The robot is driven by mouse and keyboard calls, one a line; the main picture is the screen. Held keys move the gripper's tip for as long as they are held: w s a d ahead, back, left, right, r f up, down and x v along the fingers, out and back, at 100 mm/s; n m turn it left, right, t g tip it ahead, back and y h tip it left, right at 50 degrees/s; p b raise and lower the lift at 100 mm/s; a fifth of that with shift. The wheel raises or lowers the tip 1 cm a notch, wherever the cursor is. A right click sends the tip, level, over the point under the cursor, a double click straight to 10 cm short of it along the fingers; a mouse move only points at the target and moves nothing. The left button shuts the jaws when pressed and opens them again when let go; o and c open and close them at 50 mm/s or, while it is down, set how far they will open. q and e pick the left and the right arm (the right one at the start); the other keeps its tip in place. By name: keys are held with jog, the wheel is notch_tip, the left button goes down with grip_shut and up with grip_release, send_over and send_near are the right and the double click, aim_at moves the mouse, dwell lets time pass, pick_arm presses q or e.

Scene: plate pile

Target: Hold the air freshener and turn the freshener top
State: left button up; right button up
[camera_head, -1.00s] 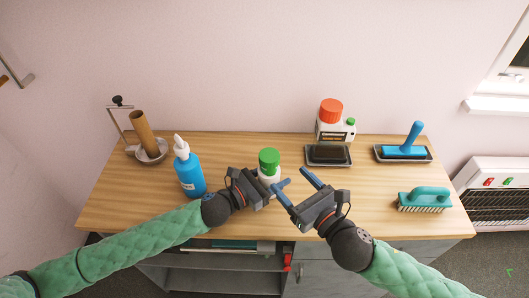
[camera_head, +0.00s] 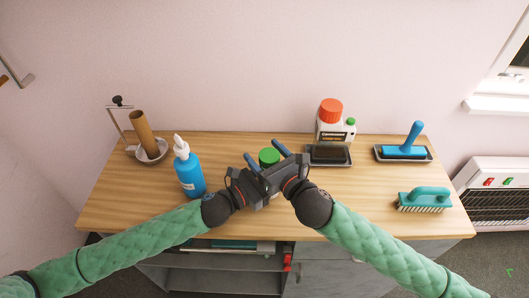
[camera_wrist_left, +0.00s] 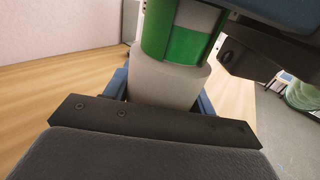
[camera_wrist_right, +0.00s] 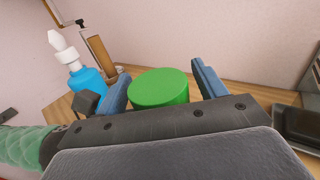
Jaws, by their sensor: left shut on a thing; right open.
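The air freshener has a white body (camera_wrist_left: 165,85) and a green top (camera_wrist_right: 158,88), and stands upright near the front middle of the wooden table. In the head view its green top (camera_head: 269,156) shows between the fingers, and its body is mostly hidden by my grippers. My left gripper (camera_wrist_left: 160,92) is shut on the white body, one blue finger on each side. My right gripper (camera_wrist_right: 160,85) is open, its blue fingers on either side of the green top with gaps showing. In the head view the right gripper (camera_head: 266,160) lies over the left one.
A blue squeeze bottle (camera_head: 188,172) stands left of my grippers. A bowl with a brown roll (camera_head: 143,130) is at the back left. A white jug with a red cap (camera_head: 331,110), a dark tray (camera_head: 328,160), a blue-handled tool (camera_head: 413,138) and a teal brush (camera_head: 424,198) are right.

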jog(key=shift+w+a, duration=0.1)
jog(key=shift+w, duration=0.05)
jog(key=c, duration=1)
